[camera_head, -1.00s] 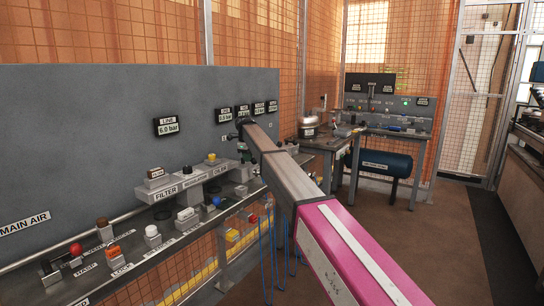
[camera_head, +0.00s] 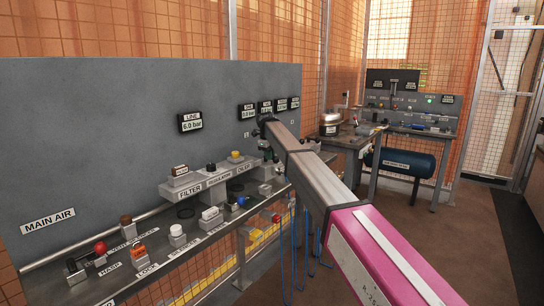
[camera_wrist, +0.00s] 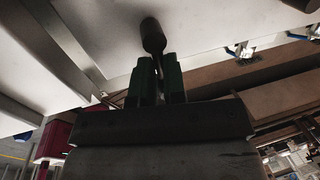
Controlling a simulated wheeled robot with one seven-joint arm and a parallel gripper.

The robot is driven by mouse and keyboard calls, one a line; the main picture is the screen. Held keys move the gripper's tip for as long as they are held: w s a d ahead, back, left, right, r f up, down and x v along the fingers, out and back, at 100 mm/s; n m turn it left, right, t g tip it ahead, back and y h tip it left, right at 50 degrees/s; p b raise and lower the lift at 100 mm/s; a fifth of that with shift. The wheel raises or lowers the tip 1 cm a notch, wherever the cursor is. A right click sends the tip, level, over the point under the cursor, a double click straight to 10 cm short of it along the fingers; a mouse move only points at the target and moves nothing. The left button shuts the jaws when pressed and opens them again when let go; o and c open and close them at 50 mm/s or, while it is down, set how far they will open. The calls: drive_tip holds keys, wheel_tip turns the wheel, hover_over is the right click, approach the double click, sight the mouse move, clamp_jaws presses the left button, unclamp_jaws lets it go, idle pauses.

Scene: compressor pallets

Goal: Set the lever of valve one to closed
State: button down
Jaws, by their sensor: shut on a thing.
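In the wrist view, my gripper (camera_wrist: 158,64) has its two green fingers shut on a dark lever (camera_wrist: 153,36) with a rounded, thicker end. The lever stands out between and beyond the fingertips. No label shows there, so I cannot tell its valve number or its setting. In the head view, my gripper (camera_head: 267,151) is at the right end of the grey panel, below the small gauges. My arm covers most of that spot, and the lever cannot be made out there.
The grey panel (camera_head: 110,130) carries a LINE gauge (camera_head: 190,122) reading 6.0 bar. A shelf below holds a red knob (camera_head: 101,248), an orange block (camera_head: 138,252) and other fittings. A second bench (camera_head: 410,130) with a blue tank (camera_head: 403,162) stands behind right. Brown floor is open at right.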

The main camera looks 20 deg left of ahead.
drive_tip(key=shift+s+d+f, duration=0.15)
drive_tip(key=shift+d, duration=0.6)
drive_tip(key=c, duration=1.2)
unclamp_jaws()
drive_tip(key=shift+d, duration=0.1)
drive_tip(key=shift+a, duration=0.25)
drive_tip(key=shift+r, duration=0.2)
drive_tip(key=shift+a+r, duration=0.15)
drive_tip(key=shift+r, duration=0.1)
drive_tip(key=r, duration=0.3)
drive_tip(key=s+r, duration=0.1)
drive_tip(key=r, duration=0.2)
drive_tip(key=s+r, duration=0.1)
drive_tip(key=r, duration=0.3)
drive_tip(key=shift+a, duration=0.1)
drive_tip(key=shift+f, duration=0.1)
